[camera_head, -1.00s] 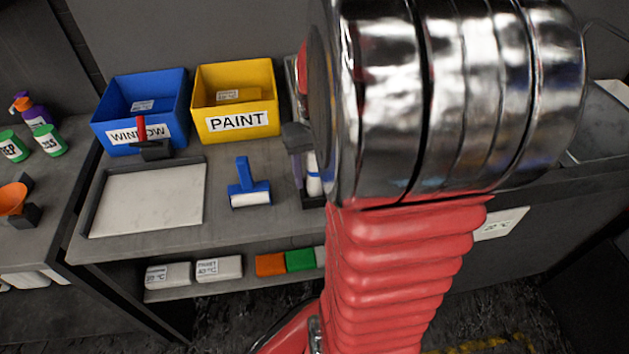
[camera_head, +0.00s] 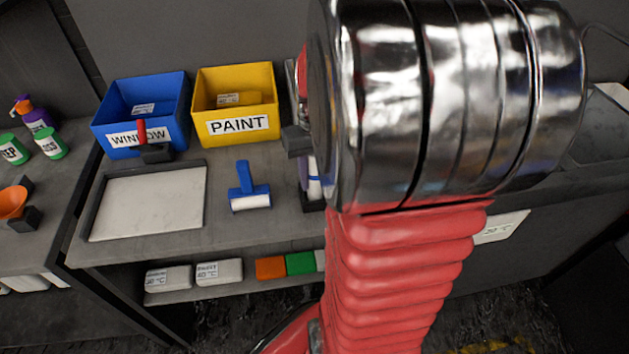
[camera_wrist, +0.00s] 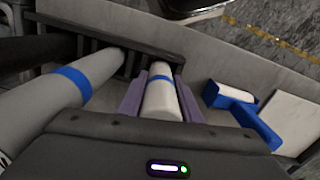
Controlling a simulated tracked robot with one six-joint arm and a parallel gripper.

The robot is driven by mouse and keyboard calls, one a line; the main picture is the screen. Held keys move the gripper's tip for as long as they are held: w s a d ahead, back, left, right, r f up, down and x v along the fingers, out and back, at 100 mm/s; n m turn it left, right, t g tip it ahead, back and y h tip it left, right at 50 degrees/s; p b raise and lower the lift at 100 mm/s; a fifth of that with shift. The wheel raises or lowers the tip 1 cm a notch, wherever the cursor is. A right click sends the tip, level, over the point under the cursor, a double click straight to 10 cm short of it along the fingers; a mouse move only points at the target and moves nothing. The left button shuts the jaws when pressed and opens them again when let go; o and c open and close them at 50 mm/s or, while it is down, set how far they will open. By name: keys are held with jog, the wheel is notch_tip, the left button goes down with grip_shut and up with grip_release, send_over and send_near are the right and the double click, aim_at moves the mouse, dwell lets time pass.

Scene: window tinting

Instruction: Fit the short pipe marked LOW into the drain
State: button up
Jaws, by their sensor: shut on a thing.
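My gripper (camera_wrist: 160,100) is shut on a short white pipe (camera_wrist: 158,103) with a blue band, between its two purple-grey fingers in the wrist view. In the head view the fingers and part of this pipe (camera_head: 314,187) show at the left edge of my metal arm link, which hides the rest. A second white pipe (camera_wrist: 35,100) with a blue band lies to the left in the wrist view, apart from my gripper. A dark slotted rack (camera_wrist: 85,43) is by both pipes. I cannot read a LOW mark, and no drain is recognisable.
On the bench are a blue WINDOW bin (camera_head: 180,115), a yellow PAINT bin (camera_head: 272,105), a blue-handled roller (camera_head: 249,187) and a pale tray (camera_head: 148,202). The roller (camera_wrist: 242,108) is close on the right in the wrist view. A shelf below holds several blocks.

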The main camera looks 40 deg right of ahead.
jog(key=shift+r, duration=0.15)
notch_tip(320, 180, up, 10)
jog(key=shift+f, duration=0.1)
dwell(0.3)
dwell(0.4)
jog(key=w+a+r, duration=0.1)
jog(key=w+a, duration=0.3)
jog(key=w, duration=0.5)
jog(key=w+a+r, duration=0.1)
jog(key=w+a, duration=0.3)
jog(key=w, duration=0.6)
jog(key=w+a+f+n, duration=0.1)
jog(key=w+a, duration=1)
jog(key=a, duration=0.4)
jog(key=shift+w+n, duration=0.3)
jog(key=shift+a+f, duration=0.1)
jog(key=shift+a, duration=0.1)
